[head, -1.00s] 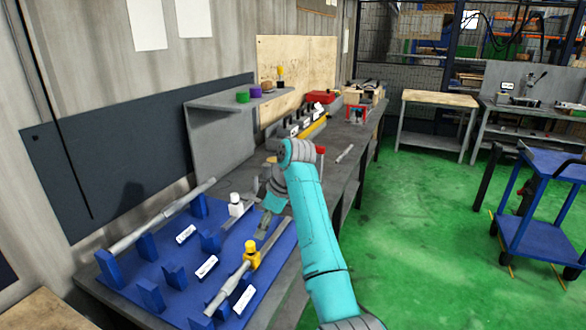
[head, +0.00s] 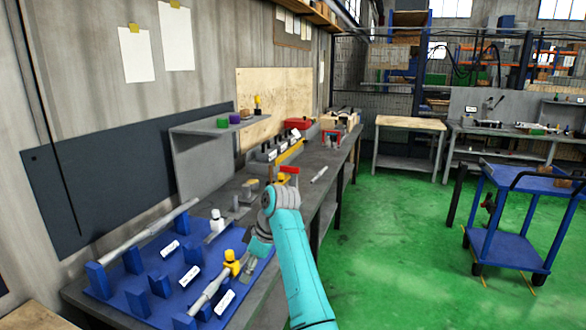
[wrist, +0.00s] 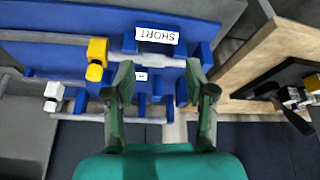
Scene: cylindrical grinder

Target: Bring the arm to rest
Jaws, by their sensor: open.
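My gripper (head: 247,268) is open and empty above the right side of the blue fixture board (wrist: 60,20). In the wrist view its two fingers (wrist: 160,70) are spread, with nothing held between them. A short grey shaft (head: 205,299) with a yellow collar (head: 232,260) lies across blue supports near the gripper; the collar also shows in the wrist view (wrist: 97,50). My teal arm reaches in from the bottom of the head view and hides part of the bench.
A grey shelf (head: 205,128) with small coloured parts stands behind the board. A red-handled part (head: 290,170) stands on the bench near my arm. Green floor (head: 400,240) is open to the right, with a blue cart (head: 510,235) beyond.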

